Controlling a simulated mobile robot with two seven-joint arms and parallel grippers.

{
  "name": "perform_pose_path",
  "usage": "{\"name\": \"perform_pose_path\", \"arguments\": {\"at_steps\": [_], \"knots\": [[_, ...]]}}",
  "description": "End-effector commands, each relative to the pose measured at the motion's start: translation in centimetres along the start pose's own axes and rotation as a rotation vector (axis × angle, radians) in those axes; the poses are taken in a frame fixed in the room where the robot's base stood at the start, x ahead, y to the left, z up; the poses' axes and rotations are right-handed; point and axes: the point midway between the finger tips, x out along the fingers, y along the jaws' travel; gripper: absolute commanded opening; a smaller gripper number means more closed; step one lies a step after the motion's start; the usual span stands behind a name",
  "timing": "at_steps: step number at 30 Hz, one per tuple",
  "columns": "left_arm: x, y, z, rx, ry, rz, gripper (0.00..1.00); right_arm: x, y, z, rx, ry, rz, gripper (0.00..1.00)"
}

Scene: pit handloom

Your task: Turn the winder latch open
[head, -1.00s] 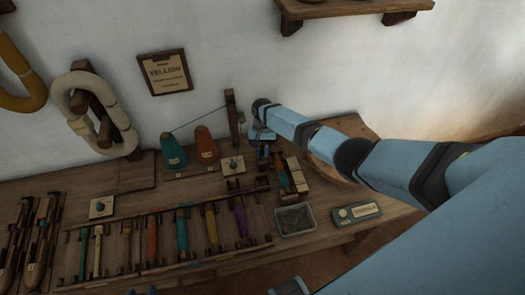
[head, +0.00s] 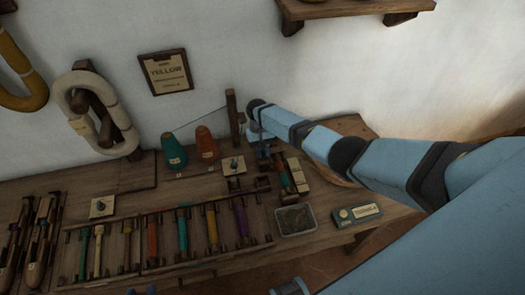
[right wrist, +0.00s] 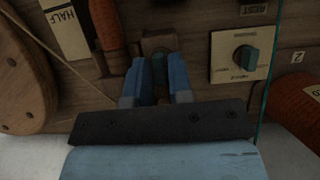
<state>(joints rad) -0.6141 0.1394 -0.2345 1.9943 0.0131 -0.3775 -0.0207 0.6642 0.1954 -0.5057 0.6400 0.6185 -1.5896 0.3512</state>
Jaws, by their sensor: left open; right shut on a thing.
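In the right wrist view, a small teal latch piece (right wrist: 159,66) stands at a dark wooden block on the bench, beside an orange-red bobbin (right wrist: 105,22). My right gripper (right wrist: 160,72) has its blue fingers on both sides of this piece and is shut on it. In the head view my right gripper (head: 263,152) is at the winder, right of the wooden post (head: 232,118), and its wrist hides the latch. The latch's exact angle is hard to tell. Only the tips of my left gripper (head: 141,292) show at the bottom edge, apart and empty.
A plate with a teal knob (right wrist: 243,57) lies close beside the latch. Teal (head: 173,154) and orange cones (head: 206,146) stand left of the post. A rack of coloured bobbins (head: 182,235), a grey tray (head: 295,220) and a teal box (head: 356,214) are in front.

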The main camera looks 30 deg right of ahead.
Motion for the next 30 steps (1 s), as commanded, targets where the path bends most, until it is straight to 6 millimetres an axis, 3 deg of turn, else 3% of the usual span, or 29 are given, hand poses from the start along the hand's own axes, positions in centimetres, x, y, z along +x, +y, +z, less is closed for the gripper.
{"name": "perform_pose_path", "arguments": {"at_steps": [2,3,5,17,30], "knots": [[0.0,0.0,0.0,0.000,0.000,0.000,0.43,0.3,-0.1,0.1,-0.001,-0.005,0.000,0.00],[0.0,0.0,0.1,0.000,0.000,0.000,0.43,0.3,-0.1,0.1,-0.001,-0.005,0.000,0.24],[0.0,0.0,0.1,0.000,-0.001,0.000,0.43,0.3,-0.1,0.1,-0.001,-0.005,0.001,0.37],[-0.1,0.0,0.0,0.000,-0.002,0.000,0.43,-0.9,-0.1,0.0,-0.001,0.000,-0.001,0.37],[-0.2,0.0,-0.3,0.000,-0.002,0.001,0.43,-10.1,0.0,0.0,0.000,0.000,0.000,0.37]]}}
